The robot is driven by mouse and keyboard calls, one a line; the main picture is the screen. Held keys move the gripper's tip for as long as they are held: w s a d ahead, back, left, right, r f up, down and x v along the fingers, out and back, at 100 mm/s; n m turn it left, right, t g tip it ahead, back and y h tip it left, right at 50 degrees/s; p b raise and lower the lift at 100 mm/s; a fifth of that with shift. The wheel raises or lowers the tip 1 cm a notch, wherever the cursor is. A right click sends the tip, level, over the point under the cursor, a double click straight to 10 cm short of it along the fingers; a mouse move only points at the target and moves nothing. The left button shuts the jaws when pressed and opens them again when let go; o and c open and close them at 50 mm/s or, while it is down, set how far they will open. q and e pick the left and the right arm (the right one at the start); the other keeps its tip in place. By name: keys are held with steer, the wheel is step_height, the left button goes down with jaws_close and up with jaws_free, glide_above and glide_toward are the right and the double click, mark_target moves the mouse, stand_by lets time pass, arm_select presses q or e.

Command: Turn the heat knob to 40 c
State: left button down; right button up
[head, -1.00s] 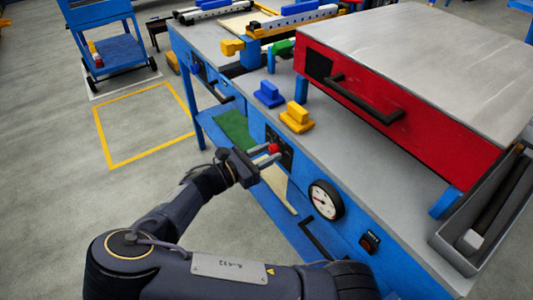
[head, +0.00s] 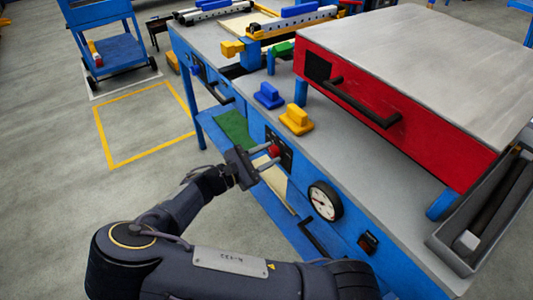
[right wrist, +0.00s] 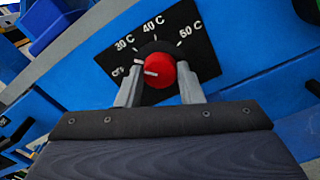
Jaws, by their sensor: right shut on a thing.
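The red heat knob (right wrist: 162,70) sits on a black dial plate (right wrist: 183,30) marked OFF, 30 C, 40 C and a higher mark at the right. Its white line points left, towards the OFF side. In the head view the knob (head: 274,151) is on the blue front of the bench. My right gripper (right wrist: 160,84) is shut on the knob, one finger on each side. In the head view the right gripper (head: 267,157) reaches it from the left. My left gripper is not in view.
A round white gauge (head: 325,200) and a small switch (head: 368,242) are right of the knob. A red press with a black handle (head: 362,100) stands on the bench. Yellow (head: 296,119) and blue (head: 269,95) blocks lie near the edge above the knob.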

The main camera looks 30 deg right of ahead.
steer(key=m, duration=0.2)
steer(key=shift+m, duration=0.4)
steer(key=m, duration=0.2)
steer(key=shift+f+m+b, duration=0.1)
steer(key=shift+m+b, duration=0.3)
steer(key=m+b, duration=0.1)
steer(key=m, duration=0.2)
steer(key=shift+m+b, duration=0.65)
steer(key=shift+m, duration=1.35)
steer(key=o, duration=1)
steer(key=shift+c, duration=0.2)
steer(key=shift+a, duration=0.1)
steer(key=a, duration=0.7)
steer(key=shift+s+a, duration=0.35)
